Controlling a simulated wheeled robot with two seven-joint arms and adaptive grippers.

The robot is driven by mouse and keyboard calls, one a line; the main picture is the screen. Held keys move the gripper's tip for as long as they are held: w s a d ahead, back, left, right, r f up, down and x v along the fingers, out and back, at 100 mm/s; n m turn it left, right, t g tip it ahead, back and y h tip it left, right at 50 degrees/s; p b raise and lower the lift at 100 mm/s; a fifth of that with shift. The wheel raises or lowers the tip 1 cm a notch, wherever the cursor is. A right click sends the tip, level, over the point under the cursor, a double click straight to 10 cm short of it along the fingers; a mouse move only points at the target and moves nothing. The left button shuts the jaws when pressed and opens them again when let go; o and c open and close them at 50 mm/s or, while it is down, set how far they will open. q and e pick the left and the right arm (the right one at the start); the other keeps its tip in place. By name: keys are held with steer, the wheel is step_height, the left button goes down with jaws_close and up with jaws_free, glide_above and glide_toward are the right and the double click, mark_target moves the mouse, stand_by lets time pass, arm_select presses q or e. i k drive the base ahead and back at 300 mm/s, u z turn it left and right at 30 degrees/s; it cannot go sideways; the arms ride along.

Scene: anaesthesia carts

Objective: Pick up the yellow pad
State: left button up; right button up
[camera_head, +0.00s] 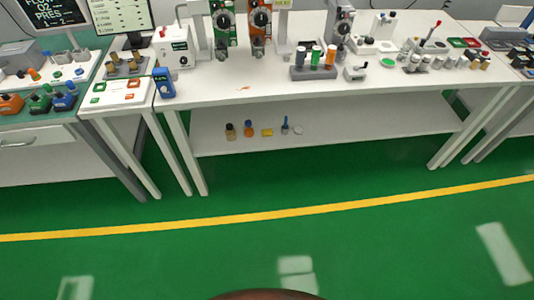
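A small yellow pad (267,132) lies on the white lower shelf under the long table. An orange and blue item (249,128) stands just left of it, and a blue and grey item (285,126) stands just right of it. Nothing is seen covering the pad. Neither of my grippers shows in the head view.
The lower shelf (370,128) is bare to the right of a white round item (298,130). A dark brown bottle (231,132) stands at its left. The tabletop (240,93) overhangs the shelf. Table legs (186,150) flank it. The green floor (180,265) in front is clear.

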mark_target(265, 132)
steer(key=u, duration=1)
steer(key=k, duration=0.1)
steer(key=z, duration=2.2)
steer(key=i, duration=1.5)
steer(key=u, duration=0.35)
